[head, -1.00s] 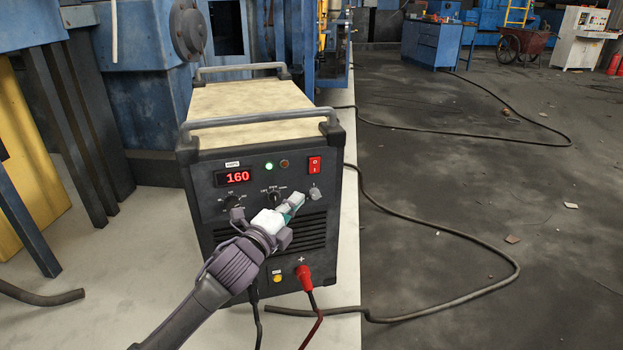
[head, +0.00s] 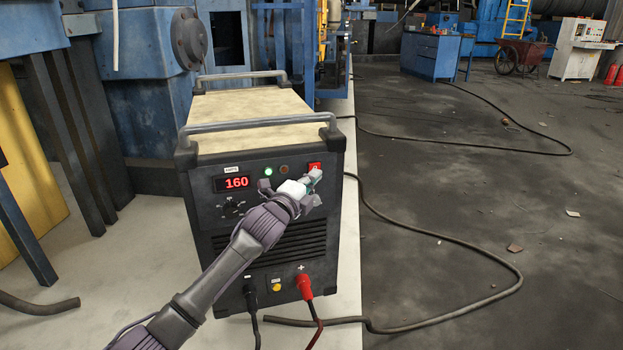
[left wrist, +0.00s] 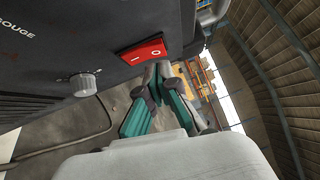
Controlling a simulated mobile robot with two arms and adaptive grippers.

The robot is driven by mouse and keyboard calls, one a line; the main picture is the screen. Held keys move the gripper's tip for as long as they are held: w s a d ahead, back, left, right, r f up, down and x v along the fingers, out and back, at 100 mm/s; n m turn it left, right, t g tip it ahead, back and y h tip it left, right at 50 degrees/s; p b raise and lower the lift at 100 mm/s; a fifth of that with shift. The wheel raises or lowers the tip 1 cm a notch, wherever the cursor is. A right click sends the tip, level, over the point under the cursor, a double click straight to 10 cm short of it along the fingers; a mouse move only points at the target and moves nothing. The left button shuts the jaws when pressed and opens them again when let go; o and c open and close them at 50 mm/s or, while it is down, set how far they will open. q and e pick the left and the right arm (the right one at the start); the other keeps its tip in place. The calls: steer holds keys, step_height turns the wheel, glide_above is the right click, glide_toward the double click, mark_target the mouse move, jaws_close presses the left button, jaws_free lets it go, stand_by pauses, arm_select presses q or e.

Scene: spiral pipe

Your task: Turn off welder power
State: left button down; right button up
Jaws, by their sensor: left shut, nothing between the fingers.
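The welder (head: 265,235) is a dark box with a pale top, standing on a light platform. Its display (head: 237,183) reads a red 160 and a green lamp (head: 268,171) is lit. The red power switch (head: 315,167) is at the upper right of the front panel, its lower part hidden by my gripper. My left gripper (head: 314,178) is shut and empty, its tips at the switch. In the left wrist view the red switch (left wrist: 142,53) shows its I and O marks, and the gripper tips (left wrist: 158,72) are just below it; contact is unclear. My right gripper is not seen.
A knob (left wrist: 85,84) sits on the panel near the gripper in the left wrist view. A metal handle (head: 258,125) crosses the top front edge. A red plug (head: 304,284) and cables hang below. Open floor with a loose cable (head: 450,238) lies right.

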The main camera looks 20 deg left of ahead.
arm_select(q)
steer(key=shift+w+a, duration=0.35)
steer(key=shift+w, duration=0.15)
steer(key=shift+r, duration=0.1)
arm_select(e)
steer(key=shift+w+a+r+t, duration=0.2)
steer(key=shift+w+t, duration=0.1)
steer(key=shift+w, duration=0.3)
arm_select(q)
steer(key=shift+r, duration=0.1)
steer(key=shift+w+a+r+p, duration=0.15)
steer(key=shift+r+p, duration=0.1)
steer(key=shift+p, duration=0.45)
steer(key=shift+f, duration=0.2)
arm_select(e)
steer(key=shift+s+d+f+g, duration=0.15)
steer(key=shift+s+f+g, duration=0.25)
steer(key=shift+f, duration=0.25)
arm_select(q)
steer(key=shift+f, duration=0.1)
